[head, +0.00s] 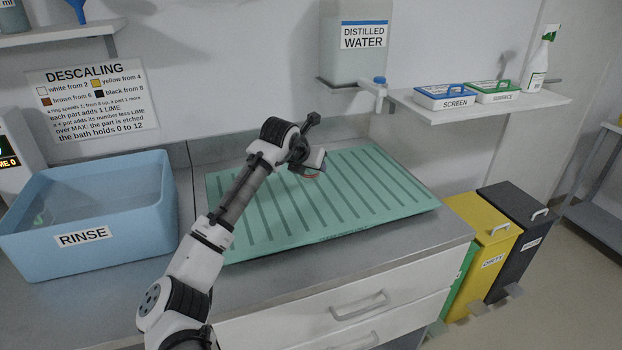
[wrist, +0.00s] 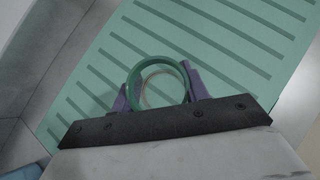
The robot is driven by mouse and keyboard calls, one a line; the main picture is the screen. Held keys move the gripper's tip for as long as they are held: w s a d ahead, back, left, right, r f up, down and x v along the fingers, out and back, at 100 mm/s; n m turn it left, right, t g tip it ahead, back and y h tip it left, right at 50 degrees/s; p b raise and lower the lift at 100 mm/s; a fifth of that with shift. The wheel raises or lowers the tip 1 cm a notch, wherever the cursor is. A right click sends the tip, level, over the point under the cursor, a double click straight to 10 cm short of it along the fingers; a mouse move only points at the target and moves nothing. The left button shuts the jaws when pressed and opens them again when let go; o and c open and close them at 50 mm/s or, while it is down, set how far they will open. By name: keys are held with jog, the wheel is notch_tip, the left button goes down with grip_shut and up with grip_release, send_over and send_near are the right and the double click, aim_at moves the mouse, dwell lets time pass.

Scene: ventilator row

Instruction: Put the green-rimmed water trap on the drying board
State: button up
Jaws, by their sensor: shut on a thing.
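The green-rimmed water trap (wrist: 158,59) shows in the wrist view as a round green ring with a paler inside, seen from above. My gripper (wrist: 159,84) is shut on it, with one purple finger on each side. The drying board (head: 365,190) is a green ridged sheet on the counter in the head view. It also fills much of the wrist view (wrist: 235,50), beneath the trap. In the head view my gripper (head: 310,169) is over the middle of the board and mostly hides the trap. I cannot tell whether the trap touches the board.
A blue rinse bath (head: 130,205) stands to the left of the board. A distilled water tank (head: 357,55) with a tap hangs behind it. A shelf (head: 540,103) at right carries a blue and a green box. Yellow and black bins stand past the counter's right end.

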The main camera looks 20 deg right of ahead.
jog(key=shift+f+p, duration=0.6)
jog(key=shift+f, duration=2.2)
jog(key=o, duration=1.1)
jog(key=shift+c, duration=0.2)
jog(key=b+v, duration=0.3)
jog(key=v, duration=0.9)
jog(key=shift+r, duration=0.15)
